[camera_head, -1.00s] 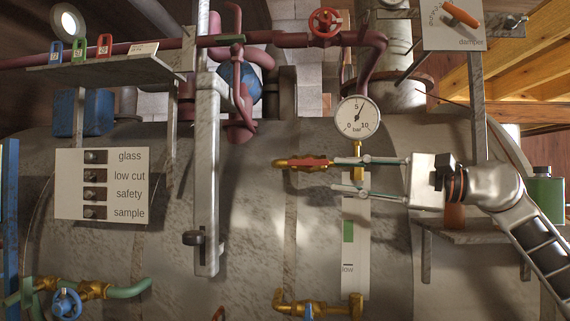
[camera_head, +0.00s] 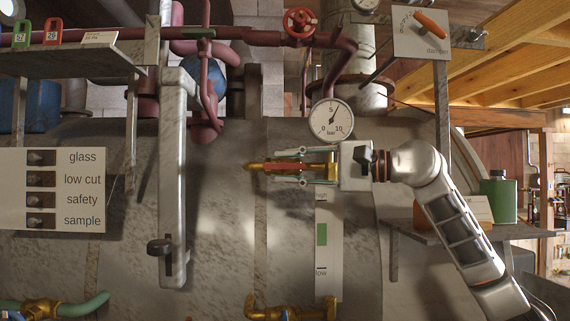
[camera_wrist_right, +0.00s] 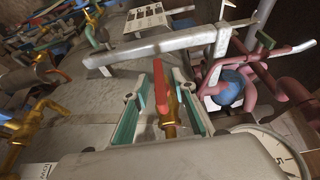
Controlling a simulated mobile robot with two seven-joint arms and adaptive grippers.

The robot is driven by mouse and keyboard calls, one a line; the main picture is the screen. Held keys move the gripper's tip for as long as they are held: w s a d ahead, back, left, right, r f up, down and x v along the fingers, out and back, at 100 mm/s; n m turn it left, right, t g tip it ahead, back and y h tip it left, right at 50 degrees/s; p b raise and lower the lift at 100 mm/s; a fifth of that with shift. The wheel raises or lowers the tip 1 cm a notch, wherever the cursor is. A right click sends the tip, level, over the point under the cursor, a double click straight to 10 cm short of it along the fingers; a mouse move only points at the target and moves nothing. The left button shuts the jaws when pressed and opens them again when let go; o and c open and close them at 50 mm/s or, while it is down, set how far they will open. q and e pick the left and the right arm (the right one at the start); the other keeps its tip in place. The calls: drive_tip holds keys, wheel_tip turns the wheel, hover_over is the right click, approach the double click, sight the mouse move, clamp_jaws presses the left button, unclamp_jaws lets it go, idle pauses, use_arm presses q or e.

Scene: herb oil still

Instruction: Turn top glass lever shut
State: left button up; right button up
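The top glass lever (camera_head: 309,168) is a red handle on a brass valve (camera_head: 255,166) below the pressure gauge, at the top of the level glass. It lies level in the head view. My right gripper (camera_head: 277,167) comes in from the right, with one finger above the lever and one below. A gap shows on each side, so the gripper is open around the lever. My left gripper is not in view.
The pressure gauge (camera_head: 331,120) sits just above my right gripper. The level glass plate (camera_head: 322,240) hangs below, above a lower brass valve (camera_head: 290,311). A shelf (camera_head: 455,236) with a green canister (camera_head: 498,199) is at right. A long grey bar (camera_head: 173,190) stands left.

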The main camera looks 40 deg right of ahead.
drive_tip(key=shift+w+a, duration=0.35)
drive_tip(key=shift+w, duration=0.1)
clamp_jaws()
